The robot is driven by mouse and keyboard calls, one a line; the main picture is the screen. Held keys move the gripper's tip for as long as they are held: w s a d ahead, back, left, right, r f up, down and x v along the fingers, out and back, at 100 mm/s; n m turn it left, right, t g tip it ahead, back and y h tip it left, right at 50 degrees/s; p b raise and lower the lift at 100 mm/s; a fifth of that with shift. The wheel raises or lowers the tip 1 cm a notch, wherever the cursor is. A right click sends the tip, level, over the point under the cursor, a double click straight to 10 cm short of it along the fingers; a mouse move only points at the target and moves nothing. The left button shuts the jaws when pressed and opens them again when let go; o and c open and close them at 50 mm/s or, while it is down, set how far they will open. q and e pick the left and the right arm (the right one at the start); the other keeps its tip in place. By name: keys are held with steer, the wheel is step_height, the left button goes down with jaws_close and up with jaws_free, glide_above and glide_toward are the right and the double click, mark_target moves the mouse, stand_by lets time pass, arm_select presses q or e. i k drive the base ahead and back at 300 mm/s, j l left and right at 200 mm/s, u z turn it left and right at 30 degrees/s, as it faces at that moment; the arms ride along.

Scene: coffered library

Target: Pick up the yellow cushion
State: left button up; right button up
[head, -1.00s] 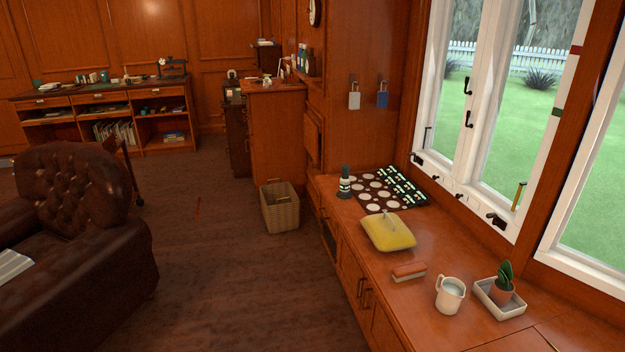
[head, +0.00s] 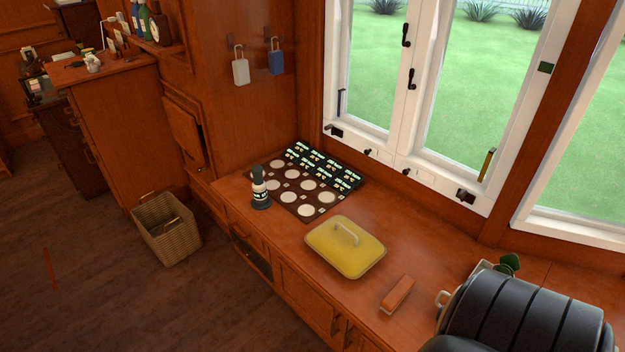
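The yellow cushion (head: 345,247) lies flat on the wooden counter (head: 408,250) below the window. It is a rounded rectangle with a light, arched handle on its top, and looks more like a handled lid or pad than a soft cushion. Nothing touches it from above. Neither of my grippers is in view. A dark, ribbed part of my arm shows at the bottom right, to the right of the cushion and apart from it in the picture.
A dark board with pale discs (head: 306,182) and a dark bottle-like object (head: 259,188) stand behind the cushion. A reddish-brown block (head: 397,294) lies in front of it. A plant (head: 509,263) is partly hidden by my arm. A wicker basket (head: 166,230) stands on the floor.

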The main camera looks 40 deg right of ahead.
mark_target(346, 246)
steer(key=i+z, duration=0.2)
steer(key=i, duration=0.25)
steer(key=i+j+z, duration=0.15)
steer(key=i, duration=0.3)
steer(key=i+j+z, duration=0.2)
steer(key=i, duration=0.25)
